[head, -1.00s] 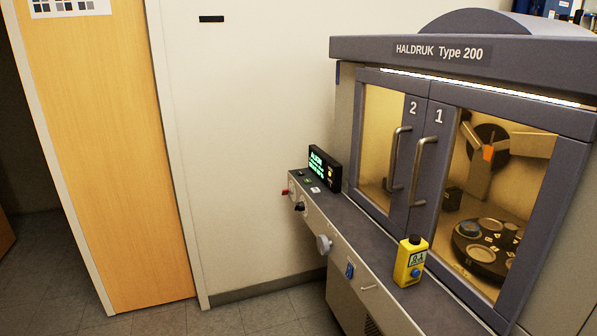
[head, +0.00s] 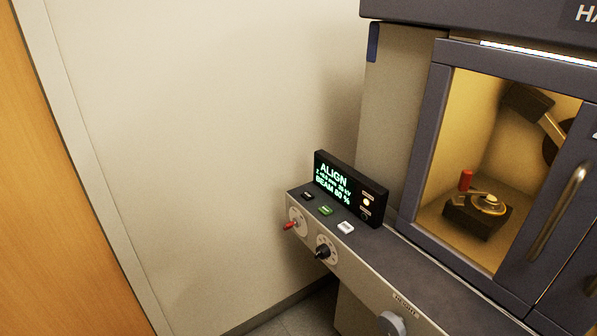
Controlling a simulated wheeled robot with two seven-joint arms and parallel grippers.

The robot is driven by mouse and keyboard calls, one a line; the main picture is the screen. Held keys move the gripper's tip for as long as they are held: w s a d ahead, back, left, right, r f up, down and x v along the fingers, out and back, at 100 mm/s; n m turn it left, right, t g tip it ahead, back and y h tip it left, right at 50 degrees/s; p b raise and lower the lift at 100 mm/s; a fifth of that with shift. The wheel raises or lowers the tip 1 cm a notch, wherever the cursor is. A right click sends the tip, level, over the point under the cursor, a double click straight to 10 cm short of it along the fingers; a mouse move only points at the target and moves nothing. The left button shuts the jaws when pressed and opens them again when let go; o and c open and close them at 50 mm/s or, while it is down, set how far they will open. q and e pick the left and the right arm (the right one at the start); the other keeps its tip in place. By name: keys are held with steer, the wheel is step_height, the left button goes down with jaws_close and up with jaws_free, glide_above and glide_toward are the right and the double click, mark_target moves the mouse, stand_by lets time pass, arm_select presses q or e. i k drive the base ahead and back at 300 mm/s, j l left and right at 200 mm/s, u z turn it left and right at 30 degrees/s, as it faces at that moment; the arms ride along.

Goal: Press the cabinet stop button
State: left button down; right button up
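The cabinet (head: 400,125) stands on the right in the head view, with a control ledge (head: 420,278) along its front. On the ledge's left end are a black button (head: 307,195), a green button (head: 325,210) and a white button (head: 345,227). Their labels are too small to read, so I cannot tell which one is stop. A lit display (head: 343,190) behind the buttons reads ALIGN and BEAM 80 %. Neither gripper is in view.
A grey round knob (head: 391,323) sticks out from the front face at the bottom. The cabinet door (head: 432,150) with its long handle (head: 558,213) is shut. A wooden door (head: 50,200) is at the left. The space before the white wall (head: 200,130) is clear.

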mark_target(307, 195)
steer(key=i+z, duration=0.2)
steer(key=i, duration=0.85)
